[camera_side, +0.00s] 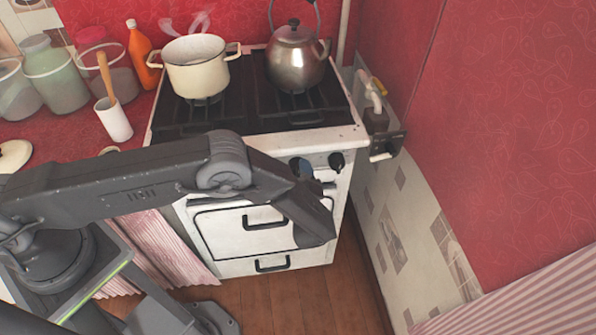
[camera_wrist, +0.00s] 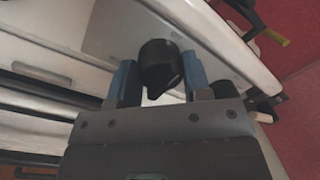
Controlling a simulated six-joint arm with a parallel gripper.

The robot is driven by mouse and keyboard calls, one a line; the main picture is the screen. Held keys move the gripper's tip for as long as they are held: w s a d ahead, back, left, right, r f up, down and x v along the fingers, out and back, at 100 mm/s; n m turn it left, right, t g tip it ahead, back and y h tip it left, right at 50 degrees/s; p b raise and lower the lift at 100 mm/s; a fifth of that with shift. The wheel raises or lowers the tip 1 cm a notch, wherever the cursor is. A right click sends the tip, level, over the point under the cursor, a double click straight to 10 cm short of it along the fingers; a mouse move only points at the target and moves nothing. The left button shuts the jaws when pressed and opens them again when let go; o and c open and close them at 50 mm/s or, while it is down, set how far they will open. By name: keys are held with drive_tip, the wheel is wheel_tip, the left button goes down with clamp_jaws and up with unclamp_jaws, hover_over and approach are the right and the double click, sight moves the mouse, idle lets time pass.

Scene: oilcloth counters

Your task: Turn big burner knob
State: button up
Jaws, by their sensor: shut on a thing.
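A black stove knob (camera_wrist: 158,64) sits between the two blue-padded fingers of my gripper (camera_wrist: 160,76) in the wrist view. My gripper is shut on this knob, with one finger on each side. In the side view my gripper (camera_side: 303,168) reaches the front panel of the white stove (camera_side: 240,237), and the held knob is mostly hidden behind it. A second black knob (camera_side: 337,161) is on the panel just right of my gripper. I cannot read any marks around the held knob.
A cream pot (camera_side: 196,67) and a metal kettle (camera_side: 296,62) stand on the stove top. The oven handle (camera_side: 265,219) juts out below the panel. Pipes and a bracket (camera_side: 384,142) are on the wall at right. Jars and an orange bottle (camera_side: 141,55) stand at left.

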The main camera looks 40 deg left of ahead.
drive_tip(key=o, duration=0.7)
drive_tip(key=shift+o, duration=1.1)
drive_tip(key=shift+r, duration=0.1)
drive_tip(key=shift+d, duration=0.1)
drive_tip(key=shift+w, duration=0.1)
